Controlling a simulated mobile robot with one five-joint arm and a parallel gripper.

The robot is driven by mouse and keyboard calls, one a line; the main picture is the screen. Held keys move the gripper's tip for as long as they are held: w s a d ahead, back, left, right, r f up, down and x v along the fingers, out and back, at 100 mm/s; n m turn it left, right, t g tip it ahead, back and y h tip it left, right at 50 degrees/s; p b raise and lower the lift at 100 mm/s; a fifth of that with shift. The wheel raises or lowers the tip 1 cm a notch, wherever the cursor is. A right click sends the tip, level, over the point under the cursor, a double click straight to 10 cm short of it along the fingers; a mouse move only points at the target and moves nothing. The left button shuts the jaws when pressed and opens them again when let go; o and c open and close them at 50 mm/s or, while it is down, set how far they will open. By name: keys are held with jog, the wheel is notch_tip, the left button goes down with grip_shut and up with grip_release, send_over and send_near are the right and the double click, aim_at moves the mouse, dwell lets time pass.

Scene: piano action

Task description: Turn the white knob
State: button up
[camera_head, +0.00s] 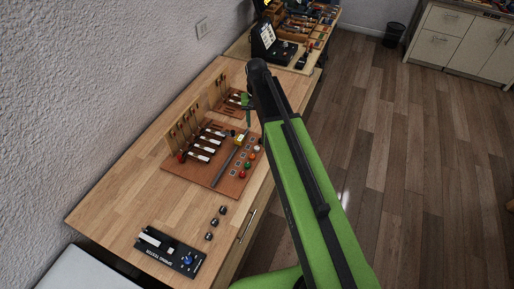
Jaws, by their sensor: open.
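The white knob (257,148) is a small pale spot near the right edge of a red-brown board (228,194) on the wooden bench. It sits in a row with a red knob (242,174) and other small coloured knobs. My gripper (248,124) hangs from the end of my green and black arm, over the far right part of the board. It is open, appears empty and looks apart from the white knob. Its fingers are small and partly hidden by the arm, so its height above the board is hard to tell.
Piano key levers (203,150) and upright rods stand on the board's left. Several dark knobs (213,222) and a black spring tester (170,250) lie on the near bench (112,202). A second bench with a black device (268,42) is behind. Open floor lies right.

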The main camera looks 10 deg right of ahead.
aim_at(257, 147)
notch_tip(257, 147, down, 15)
jog(key=b, duration=1.4)
jog(key=shift+f, duration=0.2)
jog(key=shift+r, duration=0.15)
jog(key=shift+c, duration=0.3)
grip_shut()
